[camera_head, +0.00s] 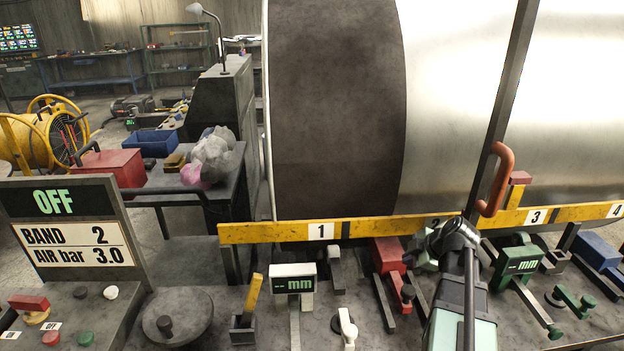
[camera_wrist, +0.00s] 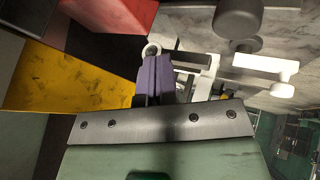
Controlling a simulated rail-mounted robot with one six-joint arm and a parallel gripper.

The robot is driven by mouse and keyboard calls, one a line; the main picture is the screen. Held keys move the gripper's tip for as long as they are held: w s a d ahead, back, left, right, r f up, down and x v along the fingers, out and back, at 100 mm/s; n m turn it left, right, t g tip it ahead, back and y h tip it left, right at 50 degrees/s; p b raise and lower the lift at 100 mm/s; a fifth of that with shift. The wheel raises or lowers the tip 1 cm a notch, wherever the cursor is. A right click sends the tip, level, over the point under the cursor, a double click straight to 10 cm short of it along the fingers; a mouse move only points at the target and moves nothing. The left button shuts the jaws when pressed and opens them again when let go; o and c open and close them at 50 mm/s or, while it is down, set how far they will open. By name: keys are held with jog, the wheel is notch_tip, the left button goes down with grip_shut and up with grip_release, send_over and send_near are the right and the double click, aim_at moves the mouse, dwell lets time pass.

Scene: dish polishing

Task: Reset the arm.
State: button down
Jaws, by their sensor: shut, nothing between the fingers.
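My arm (camera_head: 462,285) stands at the lower right of the head view, with its dark wrist joint in front of the numbered yellow bar (camera_head: 375,228). I cannot make out my fingertips in that view. In the wrist view my gripper (camera_wrist: 154,62) is shut and empty, its narrow fingers rising from a grey screwed plate. White fittings (camera_wrist: 262,63) lie beyond the fingertips, to their right. A yellow surface (camera_wrist: 65,82) is at the left and a red block (camera_wrist: 112,25) above it. I cannot tell the distances to these.
A large metal drum (camera_head: 440,95) with a dark band fills the back. An orange handle (camera_head: 495,180) sticks out near my arm. White (camera_head: 293,278) and green (camera_head: 520,262) gauges and several levers crowd the front. An OFF panel (camera_head: 70,220) stands at the left.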

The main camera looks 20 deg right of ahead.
jog(key=s+a+f+m+g+h, duration=0.1)
jog(key=s+a+m+g, duration=0.2)
jog(key=a, duration=1.1)
jog(key=s+a+f+m+g+h, duration=0.1)
jog(key=s+a+m+g+h, duration=0.1)
jog(key=a+m, duration=0.8)
jog(key=s+a+g, duration=0.1)
jog(key=a, duration=0.4)
jog(key=shift+f+m, duration=0.3)
jog(key=shift+f, duration=0.1)
jog(key=shift+p, duration=0.3)
